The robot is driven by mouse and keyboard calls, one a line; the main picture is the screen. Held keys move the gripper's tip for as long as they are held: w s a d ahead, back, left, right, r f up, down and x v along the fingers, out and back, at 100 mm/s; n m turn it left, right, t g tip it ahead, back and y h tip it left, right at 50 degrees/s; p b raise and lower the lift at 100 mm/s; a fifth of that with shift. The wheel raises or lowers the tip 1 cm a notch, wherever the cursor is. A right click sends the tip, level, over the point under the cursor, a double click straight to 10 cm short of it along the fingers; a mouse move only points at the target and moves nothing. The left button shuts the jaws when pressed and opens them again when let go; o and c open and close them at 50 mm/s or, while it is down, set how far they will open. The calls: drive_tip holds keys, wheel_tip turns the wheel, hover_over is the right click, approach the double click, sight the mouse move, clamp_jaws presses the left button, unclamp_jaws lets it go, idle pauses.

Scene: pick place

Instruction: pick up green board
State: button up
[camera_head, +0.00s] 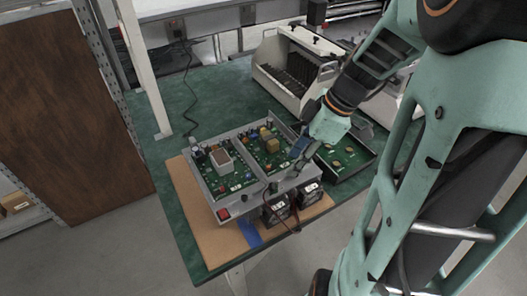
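Several green boards show in the head view. A green circuit board (208,178) with components lies in the left half of a grey frame (233,208). Another green board (266,151) with a yellow part lies in its right half. A third green board (345,158) with round tan parts lies in a dark tray to the right. I cannot tell which one the task means. My gripper (300,152) points down at the right edge of the grey frame, over or beside the middle board. Its fingers are small and partly hidden, so contact is unclear.
The green table (185,101) carries a brown board (200,226) under the frame. Two black boxes (276,209) with wires stand at the front. A white rack (286,72) stands behind. A pale post (145,75) rises at the left. My arm covers the right side.

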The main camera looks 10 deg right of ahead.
sight(273, 186)
drive_tip(key=x, duration=1.1)
drive_tip(key=shift+s+a, duration=0.25)
drive_tip(key=shift+c, duration=0.4)
drive_tip(key=c, duration=0.6)
drive_tip(key=shift+o, duration=0.2)
drive_tip(key=shift+r, duration=0.1)
